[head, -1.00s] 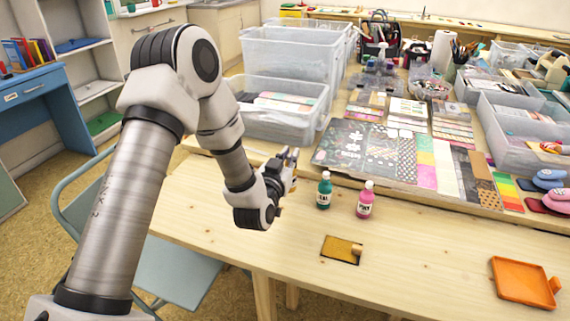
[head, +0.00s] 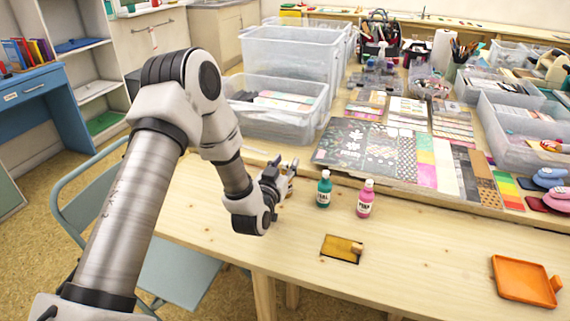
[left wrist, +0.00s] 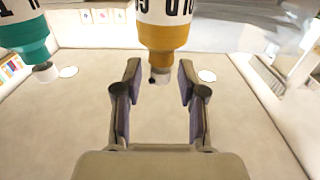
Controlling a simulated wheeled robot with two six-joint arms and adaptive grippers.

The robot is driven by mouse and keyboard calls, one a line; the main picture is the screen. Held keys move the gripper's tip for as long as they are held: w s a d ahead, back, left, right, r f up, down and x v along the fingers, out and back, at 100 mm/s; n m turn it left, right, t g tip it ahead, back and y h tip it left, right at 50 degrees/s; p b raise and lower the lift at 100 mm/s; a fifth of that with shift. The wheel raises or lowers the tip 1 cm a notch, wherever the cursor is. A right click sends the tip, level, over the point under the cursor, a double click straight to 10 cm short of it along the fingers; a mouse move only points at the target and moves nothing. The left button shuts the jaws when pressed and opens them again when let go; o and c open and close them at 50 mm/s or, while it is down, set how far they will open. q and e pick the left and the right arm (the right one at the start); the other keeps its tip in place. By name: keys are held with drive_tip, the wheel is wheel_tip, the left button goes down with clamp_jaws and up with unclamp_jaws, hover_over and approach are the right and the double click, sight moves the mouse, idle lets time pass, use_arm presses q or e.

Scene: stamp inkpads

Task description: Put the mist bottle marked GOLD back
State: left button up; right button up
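The mist bottle (left wrist: 164,25) has a white label with dark lettering, partly cut off, of which OLD can be read, and a gold-coloured top end with a small nozzle. My left gripper (left wrist: 158,85) is open, its two fingers on either side of the nozzle end in the left wrist view; I cannot tell whether they touch it. In the head view my left gripper (head: 287,178) is at the table's left part, and the gold bottle is hidden there. A teal bottle (head: 324,190) and a pink bottle (head: 365,199) stand upright to its right. My right gripper is not in view.
A gold-coloured flat pad with a small wooden piece (head: 341,249) lies in front of the bottles. An orange tray (head: 523,281) lies at the right. Clear bins (head: 280,110) and patterned sheets (head: 385,150) fill the back. The table's front middle is mostly clear.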

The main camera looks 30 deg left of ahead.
use_arm(q)
drive_tip(key=shift+r, duration=0.1)
drive_tip(key=shift+s+r, duration=0.1)
drive_tip(key=shift+r, duration=0.05)
drive_tip(key=v, duration=1.2)
